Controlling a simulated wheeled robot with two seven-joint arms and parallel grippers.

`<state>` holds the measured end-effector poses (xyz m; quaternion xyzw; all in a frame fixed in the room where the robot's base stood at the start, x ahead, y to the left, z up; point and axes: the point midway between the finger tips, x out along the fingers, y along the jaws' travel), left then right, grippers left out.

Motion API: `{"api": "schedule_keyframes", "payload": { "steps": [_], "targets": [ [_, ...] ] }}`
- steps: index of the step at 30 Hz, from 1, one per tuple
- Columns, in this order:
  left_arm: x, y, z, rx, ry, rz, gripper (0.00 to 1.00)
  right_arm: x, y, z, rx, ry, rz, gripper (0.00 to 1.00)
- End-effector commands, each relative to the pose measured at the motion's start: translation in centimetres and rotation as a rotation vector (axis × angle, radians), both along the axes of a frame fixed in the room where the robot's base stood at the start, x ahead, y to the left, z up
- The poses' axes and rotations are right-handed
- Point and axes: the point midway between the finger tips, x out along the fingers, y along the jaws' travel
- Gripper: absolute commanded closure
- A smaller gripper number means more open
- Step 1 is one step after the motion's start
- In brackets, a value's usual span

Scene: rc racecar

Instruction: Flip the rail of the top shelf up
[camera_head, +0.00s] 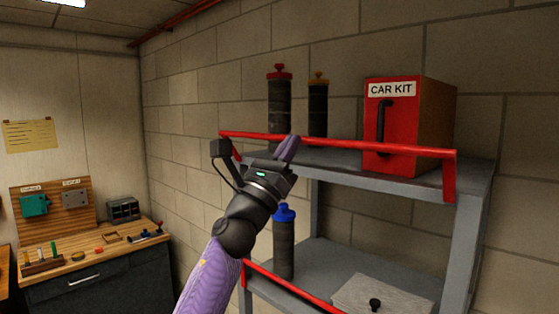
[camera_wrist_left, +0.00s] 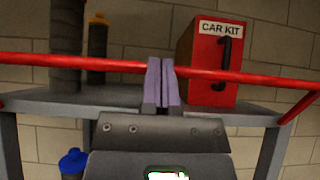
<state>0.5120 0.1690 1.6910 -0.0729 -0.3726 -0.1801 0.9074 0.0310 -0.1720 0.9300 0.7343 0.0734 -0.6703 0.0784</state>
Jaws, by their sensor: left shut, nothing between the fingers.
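The red rail (camera_head: 350,145) of the top shelf (camera_head: 345,160) runs along its front, raised above the board's front edge, with its right end arm (camera_head: 449,180) pointing upward from the shelf. It also crosses the left wrist view (camera_wrist_left: 240,76). My left gripper (camera_head: 288,148) is shut and empty, its purple fingertips overlapping the rail's left part. In the left wrist view its fingers (camera_wrist_left: 161,82) stand in front of the rail and hide a short piece of it. I cannot tell whether they touch. My right gripper is in neither view.
A red CAR KIT box (camera_head: 410,125), a red-capped canister (camera_head: 279,100) and a yellow-capped canister (camera_head: 318,105) stand on the top shelf. Below are a blue-capped canister (camera_head: 284,245), a grey lidded box (camera_head: 380,298) and another red rail (camera_head: 290,288). A workbench (camera_head: 100,262) is at left.

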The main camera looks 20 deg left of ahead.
Motion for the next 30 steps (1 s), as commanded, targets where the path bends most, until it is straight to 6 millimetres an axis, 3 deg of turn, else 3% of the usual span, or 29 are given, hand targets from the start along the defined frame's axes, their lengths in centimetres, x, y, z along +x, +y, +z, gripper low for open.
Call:
{"api": "schedule_keyframes", "payload": {
  "steps": [7, 30],
  "targets": [
    [2.1, -0.3, 1.2, 0.016, 0.045, -0.003, 1.00, 0.0, 0.3, -0.1, 0.004, 0.000, -0.002, 0.00],
    [2.2, -0.3, 1.1, 0.018, 0.048, -0.001, 1.00, 0.0, 0.2, -0.1, 0.003, 0.000, 0.000, 0.00]
  ]
}}
